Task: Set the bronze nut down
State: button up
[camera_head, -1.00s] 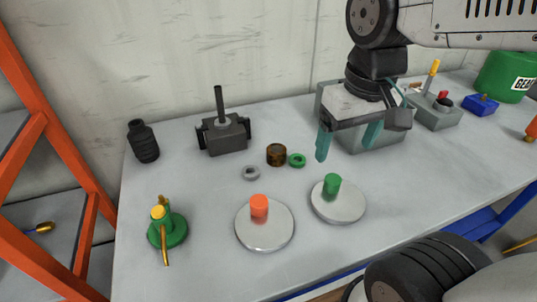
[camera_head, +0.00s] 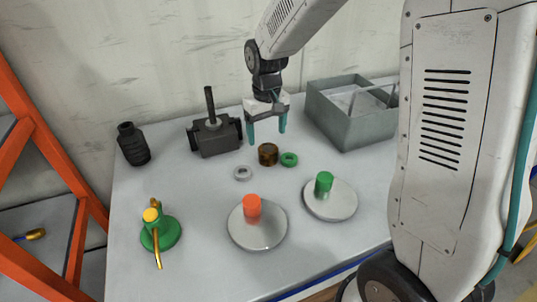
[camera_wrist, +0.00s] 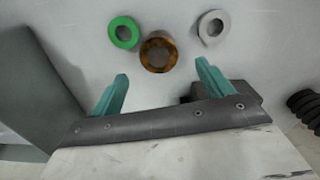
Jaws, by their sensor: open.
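The bronze nut (camera_head: 267,154) is a brown ring on the table, between a grey ring (camera_head: 243,173) on its left and a green ring (camera_head: 289,159) on its right. In the wrist view the bronze nut (camera_wrist: 158,52) lies beyond my fingertips, roughly between their lines, with the green ring (camera_wrist: 123,32) and the grey ring (camera_wrist: 212,28) on either side. My gripper (camera_head: 266,140) is open and empty, with teal fingers pointing down. It is above and behind the bronze nut in the head view; I see no contact.
A dark vise-like block (camera_head: 215,136) stands left of my gripper, with a black ribbed cylinder (camera_head: 132,146) farther left. A grey open box (camera_head: 345,128) stands to the right. In front are an orange-post disc (camera_head: 257,235), a green-post disc (camera_head: 343,201) and a green jack (camera_head: 166,235).

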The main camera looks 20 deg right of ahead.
aim_at(268, 149)
notch_tip(268, 149, down, 8)
jog(key=shift+s+d+r, duration=0.1)
jog(key=shift+s+r, duration=0.05)
jog(key=shift+r, duration=0.1)
grip_shut()
dwell(0.3)
jog(key=shift+r, duration=0.1)
